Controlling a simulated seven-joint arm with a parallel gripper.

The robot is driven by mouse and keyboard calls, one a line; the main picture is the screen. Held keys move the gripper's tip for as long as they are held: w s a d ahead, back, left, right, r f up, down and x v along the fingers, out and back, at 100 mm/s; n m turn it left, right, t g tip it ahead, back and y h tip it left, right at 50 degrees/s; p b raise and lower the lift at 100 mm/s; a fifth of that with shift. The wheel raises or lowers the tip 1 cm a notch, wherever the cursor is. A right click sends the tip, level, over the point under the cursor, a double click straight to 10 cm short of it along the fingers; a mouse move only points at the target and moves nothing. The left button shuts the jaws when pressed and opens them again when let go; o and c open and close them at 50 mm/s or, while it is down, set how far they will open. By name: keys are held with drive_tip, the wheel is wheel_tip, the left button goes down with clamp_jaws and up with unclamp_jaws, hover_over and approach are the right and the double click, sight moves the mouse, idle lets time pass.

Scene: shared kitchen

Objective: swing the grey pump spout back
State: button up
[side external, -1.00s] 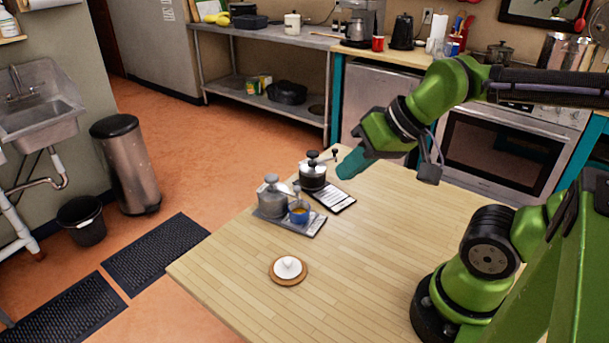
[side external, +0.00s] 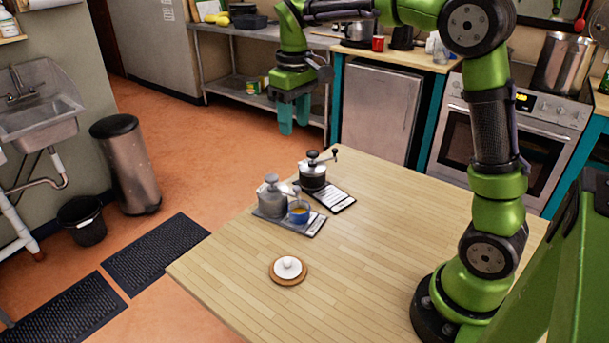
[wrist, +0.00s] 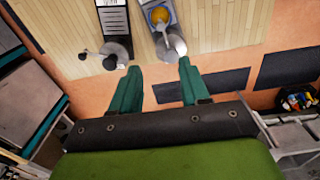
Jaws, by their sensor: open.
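The grey pump (side external: 271,200) stands on a grey tray (side external: 317,227) at the table's far left edge. Its spout (side external: 286,189) points right, toward a blue cup (side external: 299,213) with orange-yellow contents. In the wrist view the pump (wrist: 173,47) and the cup (wrist: 159,14) show at the top, with the spout between them. My gripper (side external: 294,129) is open and empty, fingers pointing down, above and beyond the pump in the side view. In the wrist view its teal fingers (wrist: 159,67) are apart, with the pump beyond the right fingertip.
A white lidded piece sits on a round wooden coaster (side external: 289,279) in front.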

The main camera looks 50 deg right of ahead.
sight(297, 187)
drive_tip(key=shift+n, duration=0.3)
drive_tip(key=f, duration=1.6)
drive_tip(key=shift+s+a, duration=0.1)
drive_tip(key=shift+s, duration=0.2)
clamp_jaws()
